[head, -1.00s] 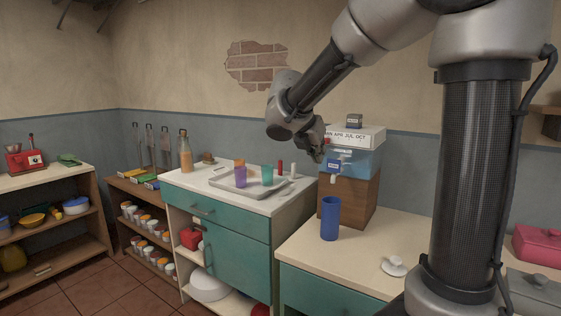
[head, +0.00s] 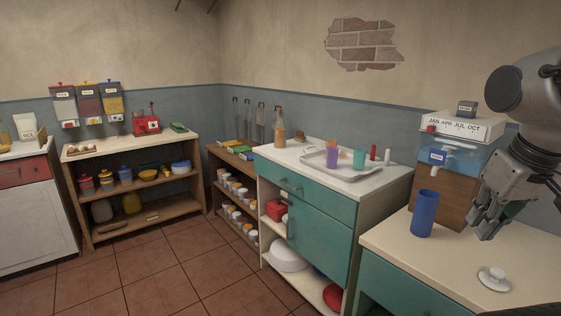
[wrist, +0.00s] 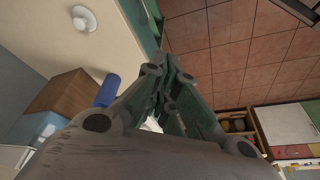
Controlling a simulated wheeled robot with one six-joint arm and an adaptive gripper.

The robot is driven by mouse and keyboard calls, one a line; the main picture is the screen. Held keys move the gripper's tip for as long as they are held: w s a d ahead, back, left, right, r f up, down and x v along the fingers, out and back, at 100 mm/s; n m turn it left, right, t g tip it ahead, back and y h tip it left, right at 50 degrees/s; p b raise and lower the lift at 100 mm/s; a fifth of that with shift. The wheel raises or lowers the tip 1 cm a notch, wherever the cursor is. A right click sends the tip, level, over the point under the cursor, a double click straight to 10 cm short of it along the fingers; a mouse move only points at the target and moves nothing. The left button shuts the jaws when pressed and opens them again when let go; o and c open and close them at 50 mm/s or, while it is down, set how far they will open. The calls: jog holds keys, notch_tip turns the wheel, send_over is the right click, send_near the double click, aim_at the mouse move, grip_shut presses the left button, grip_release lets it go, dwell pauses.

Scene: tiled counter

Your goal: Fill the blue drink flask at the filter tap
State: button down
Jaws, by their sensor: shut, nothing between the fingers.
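The blue drink flask (head: 424,213) stands upright on the cream counter, its top open; it also shows in the wrist view (wrist: 107,91). The filter dispenser (head: 462,160) has a blue tank with a white top and rests on a wooden block (head: 443,195) behind the flask. Its small labelled tap (head: 437,157) is on the front, above and behind the flask. A white knobbed lid (head: 493,279) lies on the counter in front. My gripper (head: 481,228) is shut and empty, right of the flask and apart from it. Its fingers show in the wrist view (wrist: 165,72).
A tray (head: 345,172) with purple and teal cups sits on the teal cabinet to the left. A bottle (head: 279,127) stands at that cabinet's back left. Shelves line the far left wall. The cream counter (head: 440,256) is bare between flask and lid.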

jog(key=shift+s+d+r+t, duration=0.3)
jog(key=shift+d+r+t, duration=0.15)
jog(key=shift+r, duration=0.15)
